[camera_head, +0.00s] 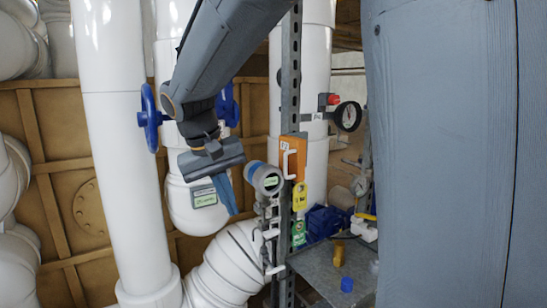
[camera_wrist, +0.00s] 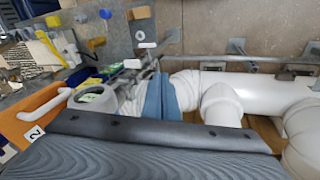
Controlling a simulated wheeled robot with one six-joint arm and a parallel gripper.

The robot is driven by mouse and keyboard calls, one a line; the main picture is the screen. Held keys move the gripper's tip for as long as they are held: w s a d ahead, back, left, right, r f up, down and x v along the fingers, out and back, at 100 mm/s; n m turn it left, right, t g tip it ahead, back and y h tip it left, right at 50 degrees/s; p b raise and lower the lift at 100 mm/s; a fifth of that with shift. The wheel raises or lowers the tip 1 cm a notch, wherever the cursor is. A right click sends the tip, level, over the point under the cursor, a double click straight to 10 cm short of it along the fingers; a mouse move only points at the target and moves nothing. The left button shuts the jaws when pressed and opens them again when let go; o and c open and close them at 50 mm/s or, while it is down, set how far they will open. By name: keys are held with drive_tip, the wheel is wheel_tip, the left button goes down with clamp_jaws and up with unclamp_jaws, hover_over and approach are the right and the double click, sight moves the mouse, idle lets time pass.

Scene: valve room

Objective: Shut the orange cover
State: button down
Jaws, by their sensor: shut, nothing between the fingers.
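The orange cover (camera_head: 296,147) is on the upright metal post in the head view, with a white handle and a small number label. In the wrist view the orange cover (camera_wrist: 38,108) is at the left edge, with its white handle toward me and a "2" label. I cannot tell how far open it is. My gripper (camera_head: 228,197) points down, left of the cover and apart from it. Its blue fingers are together and empty in the wrist view (camera_wrist: 160,98). Part of the cover is cut off by the wrist view's edge and my gripper body.
The slotted post (camera_head: 291,60) stands behind. A metal shelf (camera_head: 325,274) holds loose items at lower right. White pipes (camera_head: 120,130) and blue handwheels (camera_head: 150,119) stand left.

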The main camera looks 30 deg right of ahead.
sight(286, 159)
wheel_tip(286, 159, up, 18)
drive_tip(key=w+d+m+h, duration=0.3)
drive_tip(key=m+h, duration=0.1)
drive_tip(key=p+x, duration=0.1)
drive_tip(key=x, duration=0.8)
drive_tip(key=shift+s+f+p, duration=0.2)
drive_tip(key=shift+f+p, duration=0.2)
drive_tip(key=shift+f, duration=0.1)
drive_tip(key=d, duration=0.1)
drive_tip(key=s+d+p, duration=0.1)
drive_tip(key=d, duration=0.1)
drive_tip(key=shift+s, duration=0.3)
drive_tip(key=shift+s+d+f+p, duration=0.1)
drive_tip(key=shift+d+p, duration=0.25)
drive_tip(key=shift+p, duration=0.05)
drive_tip(key=shift+d, duration=0.1)
